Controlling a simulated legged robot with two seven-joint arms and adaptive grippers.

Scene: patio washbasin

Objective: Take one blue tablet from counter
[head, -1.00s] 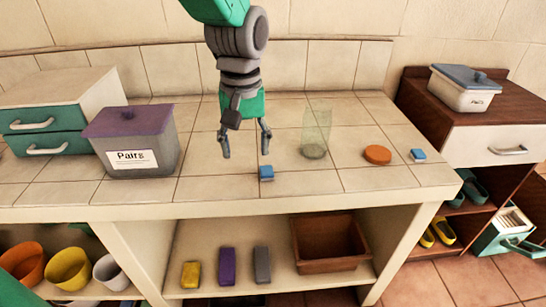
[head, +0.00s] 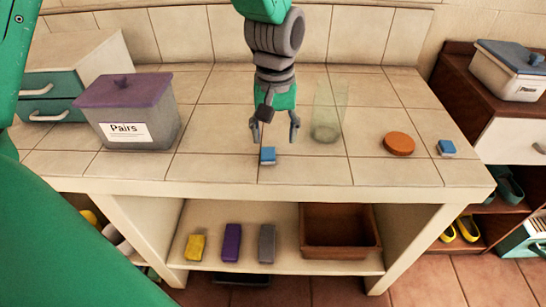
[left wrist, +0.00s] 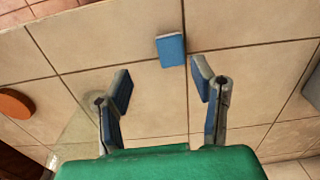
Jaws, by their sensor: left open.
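A small blue tablet (head: 268,155) lies on the tiled counter (head: 215,165) near its front edge. A second blue tablet (head: 446,147) lies at the counter's right end. My left gripper (head: 275,138) is open and empty above the counter, just behind the nearer tablet. In the left wrist view the nearer tablet (left wrist: 171,50) lies just beyond the fingertips of my left gripper (left wrist: 162,78), towards the right finger and not between the fingers. The second tablet does not show there. My right gripper is not in view.
A clear glass (head: 326,112) stands right of the gripper. An orange disc (head: 399,144) lies farther right. A grey box with a purple lid (head: 125,115) stands left. Below, a shelf holds yellow, purple and grey blocks and a brown bin (head: 340,231).

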